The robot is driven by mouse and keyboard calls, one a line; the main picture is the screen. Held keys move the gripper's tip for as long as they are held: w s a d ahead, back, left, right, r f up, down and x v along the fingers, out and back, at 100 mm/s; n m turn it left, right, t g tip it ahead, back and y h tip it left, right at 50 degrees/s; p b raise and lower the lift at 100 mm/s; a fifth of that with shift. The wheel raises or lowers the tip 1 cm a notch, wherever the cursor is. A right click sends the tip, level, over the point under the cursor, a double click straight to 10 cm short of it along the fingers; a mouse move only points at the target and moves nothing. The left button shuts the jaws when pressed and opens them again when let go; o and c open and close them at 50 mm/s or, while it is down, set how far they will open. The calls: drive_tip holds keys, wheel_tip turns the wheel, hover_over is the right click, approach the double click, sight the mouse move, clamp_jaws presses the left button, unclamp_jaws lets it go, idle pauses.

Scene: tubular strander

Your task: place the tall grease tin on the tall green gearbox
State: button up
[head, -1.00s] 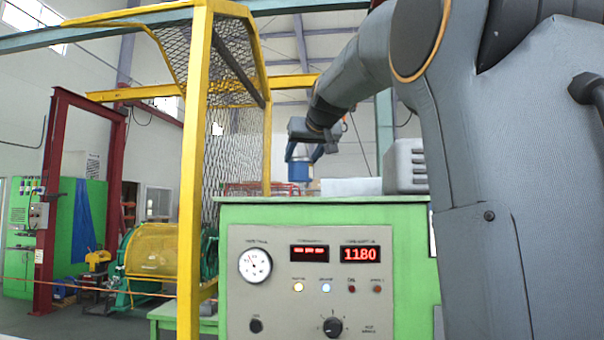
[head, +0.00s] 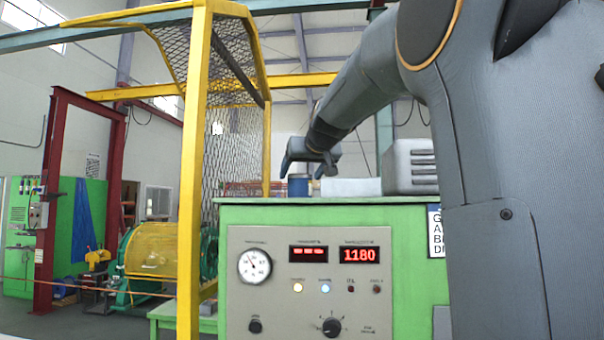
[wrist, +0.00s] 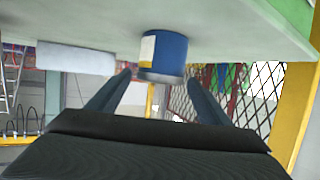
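In the wrist view the tin (wrist: 168,52) shows a pale label and rests on the gearbox top (wrist: 105,26), seen upside down. My gripper (head: 306,172) is open, its fingers spread just above the tin. In the wrist view my gripper (wrist: 160,79) has one finger on each side, clear of the tin.
A pale block (head: 350,187) and a grey ribbed housing (head: 411,166) sit on the gearbox top, right of the tin. A yellow post (head: 194,170) and mesh guard (head: 232,150) stand to the left. My arm covers the right side of the head view.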

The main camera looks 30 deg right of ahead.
drive_tip(key=shift+r, duration=0.15)
drive_tip(key=shift+s+r, duration=0.1)
drive_tip(key=shift+s, duration=0.15)
drive_tip(key=b+v, duration=0.4)
drive_tip(key=v, duration=0.7)
drive_tip(key=shift+s, duration=0.2)
